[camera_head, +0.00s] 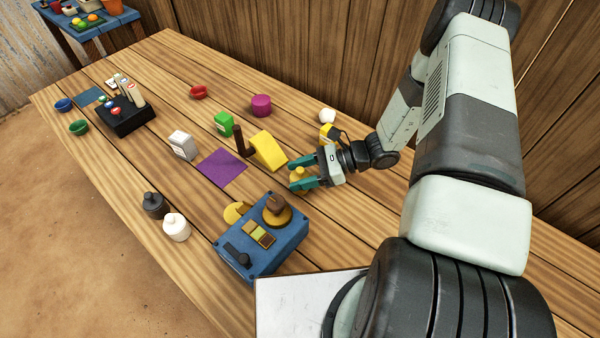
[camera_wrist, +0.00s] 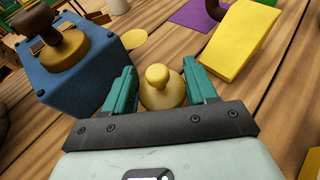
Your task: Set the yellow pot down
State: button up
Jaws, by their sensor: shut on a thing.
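The yellow pot (camera_head: 298,174) is a small round body with a knob on top. My gripper (camera_head: 303,177) is shut on it, with one teal finger on each side. In the wrist view the pot (camera_wrist: 161,92) sits upright between the fingers (camera_wrist: 160,88), knob toward the camera.
A blue box (camera_head: 262,245) with a brown-knobbed disc stands in front-left of my gripper. A purple mat (camera_head: 222,167) lies left of the wedge. A dark pot (camera_head: 154,205) and a white pot (camera_head: 176,227) stand near the front edge. Table right of the box is bare.

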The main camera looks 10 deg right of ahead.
jog(key=shift+f, duration=0.1)
jog(key=o, duration=1.3)
jog(key=shift+d+r, duration=0.15)
jog(key=shift+r, duration=0.05)
jog(key=v, duration=1.1)
jog(key=shift+d+r, duration=0.1)
jog(key=shift+d, duration=0.25)
